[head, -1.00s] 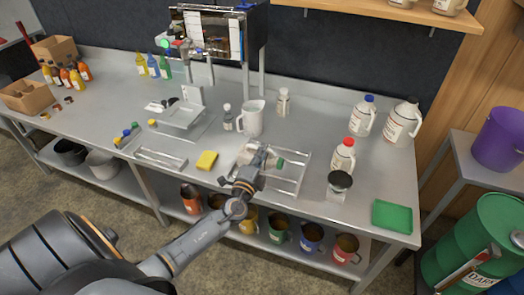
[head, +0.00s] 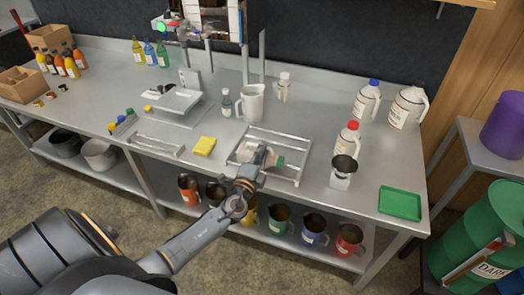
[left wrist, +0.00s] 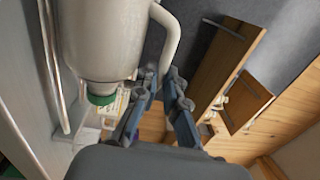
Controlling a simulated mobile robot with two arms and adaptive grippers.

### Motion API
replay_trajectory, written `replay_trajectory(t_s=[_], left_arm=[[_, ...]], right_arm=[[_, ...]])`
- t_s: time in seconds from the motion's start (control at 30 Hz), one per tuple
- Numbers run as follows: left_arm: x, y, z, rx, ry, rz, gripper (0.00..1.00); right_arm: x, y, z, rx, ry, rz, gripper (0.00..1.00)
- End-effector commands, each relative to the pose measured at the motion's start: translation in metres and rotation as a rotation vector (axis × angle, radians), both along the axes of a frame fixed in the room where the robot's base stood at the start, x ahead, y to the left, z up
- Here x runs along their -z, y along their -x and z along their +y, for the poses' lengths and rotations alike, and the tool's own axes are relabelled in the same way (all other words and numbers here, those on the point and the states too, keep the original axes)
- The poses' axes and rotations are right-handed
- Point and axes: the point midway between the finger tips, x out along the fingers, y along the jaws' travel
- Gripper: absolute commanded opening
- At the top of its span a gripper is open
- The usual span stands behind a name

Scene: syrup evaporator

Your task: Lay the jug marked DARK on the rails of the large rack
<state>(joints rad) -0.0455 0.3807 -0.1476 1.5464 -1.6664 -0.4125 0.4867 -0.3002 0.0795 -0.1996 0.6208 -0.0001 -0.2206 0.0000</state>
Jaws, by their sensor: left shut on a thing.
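A jug with a green cap (head: 279,161) is in my left gripper (head: 256,168), tilted on its side over the large rack (head: 303,160). In the left wrist view its pale body (left wrist: 100,40) and green cap show at upper left. My left gripper's fingers (left wrist: 163,92) are closed at its pale handle (left wrist: 167,45). The jug's label is not readable. I cannot tell whether the jug touches the rails. My right gripper is out of view.
A pitcher (head: 251,103) stands behind the rack; a yellow sponge (head: 204,146) lies left. A green tray (head: 400,203) lies near the right end.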

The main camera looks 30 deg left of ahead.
Motion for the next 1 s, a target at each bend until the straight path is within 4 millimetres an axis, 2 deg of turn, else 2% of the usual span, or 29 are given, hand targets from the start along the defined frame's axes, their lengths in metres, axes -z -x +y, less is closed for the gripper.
replay_trajectory(t_s=[0.17, 0.2, 0.3, 0.5, 0.57, 0.6, 1.0], left_arm=[[-0.0036, -0.0006, 0.0006, -0.001, -0.002, -0.006, 0.0], [-0.0035, -0.0007, 0.0005, -0.001, -0.002, -0.006, 0.18], [-0.0031, -0.0006, 0.0005, -0.001, -0.002, -0.005, 0.36], [-0.0018, -0.0002, 0.0003, 0.0, 0.0, -0.002, 0.36], [0.0012, 0.0005, -0.0002, 0.001, 0.002, 0.003, 0.26], [0.0011, 0.0005, -0.0002, 0.001, 0.001, 0.003, 0.25], [-0.0003, 0.0, 0.0, 0.0, 0.0, 0.0, 0.25]], right_arm=[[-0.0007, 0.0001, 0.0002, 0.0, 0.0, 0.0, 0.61], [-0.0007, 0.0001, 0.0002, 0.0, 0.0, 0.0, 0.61], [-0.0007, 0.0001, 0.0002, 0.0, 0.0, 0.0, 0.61], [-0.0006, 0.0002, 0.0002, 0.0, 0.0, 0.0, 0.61], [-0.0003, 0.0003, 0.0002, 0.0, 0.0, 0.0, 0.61], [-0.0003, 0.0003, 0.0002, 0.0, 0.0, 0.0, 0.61], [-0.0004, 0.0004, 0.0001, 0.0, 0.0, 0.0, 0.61]])
